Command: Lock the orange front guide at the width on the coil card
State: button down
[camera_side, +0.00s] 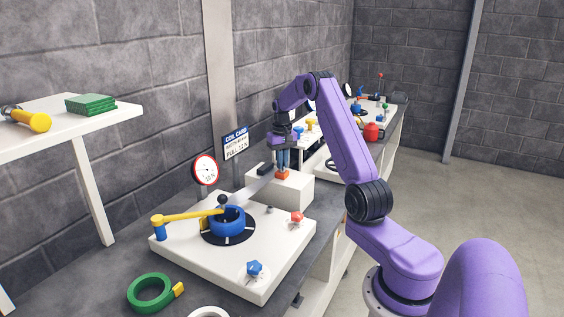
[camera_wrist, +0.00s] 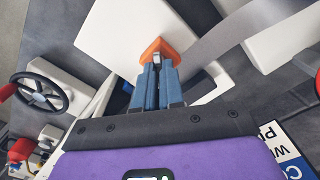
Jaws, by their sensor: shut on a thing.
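The orange front guide (camera_side: 282,175) sits on top of a white block beside the grey strip. My gripper (camera_side: 282,168) points down at it with blue fingers. In the wrist view the orange guide (camera_wrist: 158,50) is at the fingertips, and my gripper (camera_wrist: 156,62) is shut on a part of it. The coil card (camera_side: 236,142) stands on the wall side; its heading and a "PULL 12 N" line read, but the width line is too small to read. A corner of the card (camera_wrist: 290,165) shows in the wrist view.
The grey strip (camera_side: 252,190) runs from the blue coil (camera_side: 227,220) to the white block (camera_side: 300,194). A yellow arm (camera_side: 188,216), a red knob (camera_side: 296,218), a blue knob (camera_side: 254,268) and a dial (camera_side: 205,170) are nearby. A green ring (camera_side: 150,292) lies in front.

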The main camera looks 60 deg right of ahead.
jog(key=m, duration=0.4)
jog(key=shift+r+m, duration=0.1)
jog(key=shift+m, duration=2.5)
jog(key=c, duration=1.2)
grip_release()
jog(key=shift+c, duration=0.2)
notch_tip(320, 180, up, 17)
jog(key=shift+r, duration=0.15)
